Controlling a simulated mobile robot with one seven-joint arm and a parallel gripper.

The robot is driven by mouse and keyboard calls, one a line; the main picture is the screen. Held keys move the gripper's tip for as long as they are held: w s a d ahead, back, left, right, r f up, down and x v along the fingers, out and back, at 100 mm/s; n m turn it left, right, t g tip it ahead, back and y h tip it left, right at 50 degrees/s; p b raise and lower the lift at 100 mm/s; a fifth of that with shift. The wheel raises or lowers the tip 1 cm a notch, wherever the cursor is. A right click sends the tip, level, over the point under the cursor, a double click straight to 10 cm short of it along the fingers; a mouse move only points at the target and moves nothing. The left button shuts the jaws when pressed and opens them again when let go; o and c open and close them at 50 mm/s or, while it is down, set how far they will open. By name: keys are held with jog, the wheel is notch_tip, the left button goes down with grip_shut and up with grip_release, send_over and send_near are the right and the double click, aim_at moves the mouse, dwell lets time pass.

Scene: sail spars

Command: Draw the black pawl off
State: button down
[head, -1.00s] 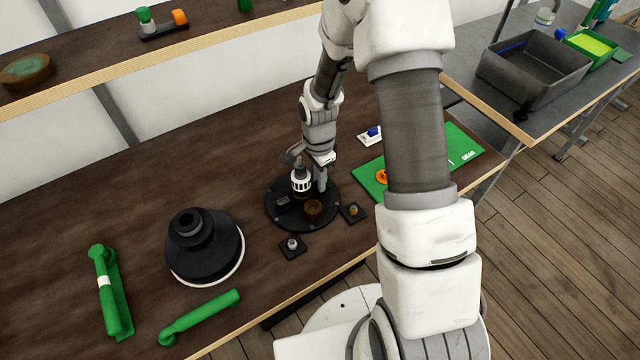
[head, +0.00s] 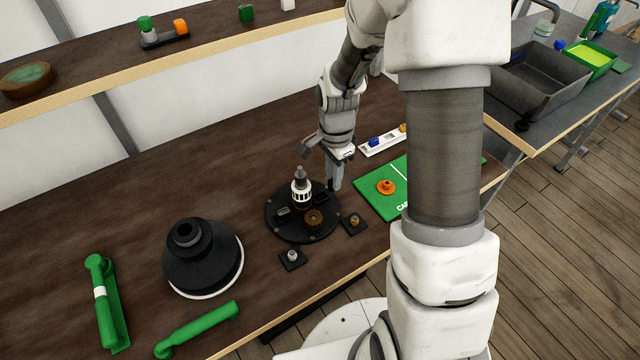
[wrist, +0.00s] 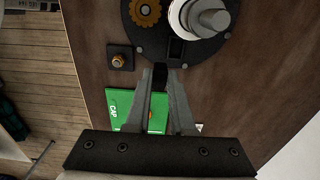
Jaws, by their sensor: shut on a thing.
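My gripper (head: 335,186) is just right of the round black winch base (head: 290,236), its fingers pointing down. In the wrist view my gripper (wrist: 160,76) is shut on a small dark piece, the black pawl (wrist: 160,74), at its fingertips. On the base stand a white-banded spindle (head: 301,190) and a bronze gear (head: 314,218). Another dark block (head: 283,212) sits on the base's left side.
A green mat (head: 370,200) with an orange cap (head: 386,187) lies right of the base. Small black pads (head: 354,224) and (head: 292,259) lie in front. A black drum (head: 200,255) and green handles (head: 200,328) are left.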

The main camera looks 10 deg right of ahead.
jog(key=s+d+r+p, duration=0.2)
jog(key=s+d+r, duration=0.2)
jog(key=d+r, duration=0.3)
notch_tip(320, 180, up, 3)
jog(key=shift+f+p, duration=0.2)
jog(key=shift+p, duration=0.2)
dwell(0.3)
jog(key=shift+d, duration=0.1)
